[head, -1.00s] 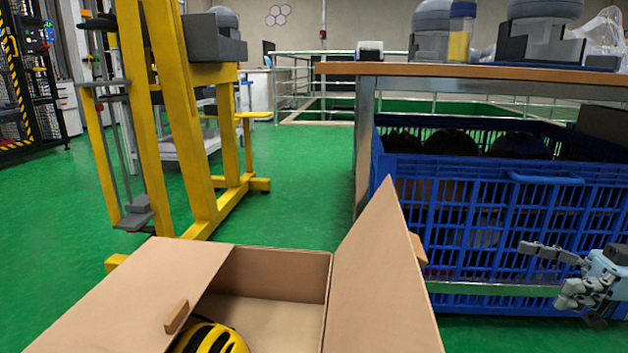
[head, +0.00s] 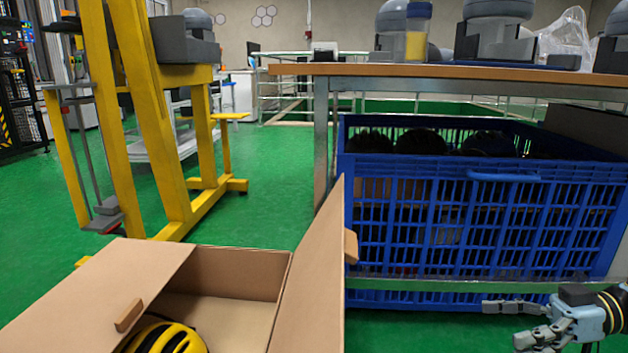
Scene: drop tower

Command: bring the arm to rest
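My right gripper (head: 502,323) is at the lower right of the head view, in front of the lower part of the blue crate. Its fingers are spread apart, with nothing between them. My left gripper is not in view. An open cardboard box (head: 240,262) stands at the bottom of the view, with a yellow and black helmet (head: 168,340) inside it, partly cut off by the lower edge. The gripper is to the right of the box, apart from it.
A blue crate (head: 480,235) with dark round things inside stands under a table (head: 430,71). Grey devices and a yellow-labelled container (head: 417,35) stand on the table. A yellow frame (head: 165,150) stands at the left. Green floor (head: 270,200) is clear between frame and table.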

